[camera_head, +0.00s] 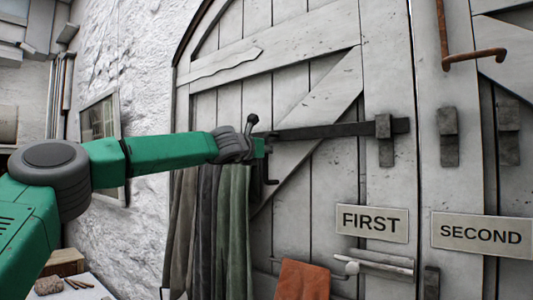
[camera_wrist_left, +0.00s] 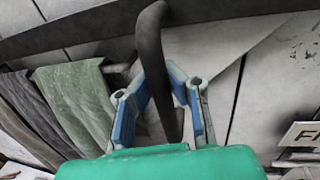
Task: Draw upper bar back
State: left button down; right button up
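The upper bar (camera_head: 335,130) is a long dark flat bar lying across the weathered pale plank door (camera_head: 300,95). Its right end passes through a dark bracket (camera_head: 385,140) above the FIRST sign (camera_head: 371,223). My left gripper (camera_head: 265,149) is at the bar's left part. In the left wrist view, a dark curved handle (camera_wrist_left: 150,45) comes off the bar (camera_wrist_left: 75,32) and runs between the gripper's blue-padded fingers (camera_wrist_left: 158,75). The fingers close in on both sides of the handle and appear to touch it. My right gripper is in neither view.
Two more dark brackets (camera_head: 449,137) (camera_head: 509,133) stand to the right, above the SECOND sign (camera_head: 481,235). Dark and green cloths (camera_head: 235,225) hang below my left gripper. A pale lower bolt (camera_head: 375,265) and an orange cloth (camera_head: 303,280) are lower down.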

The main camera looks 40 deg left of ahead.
pick_arm(q)
jog(key=shift+a+f, duration=0.1)
jog(key=shift+a, duration=0.1)
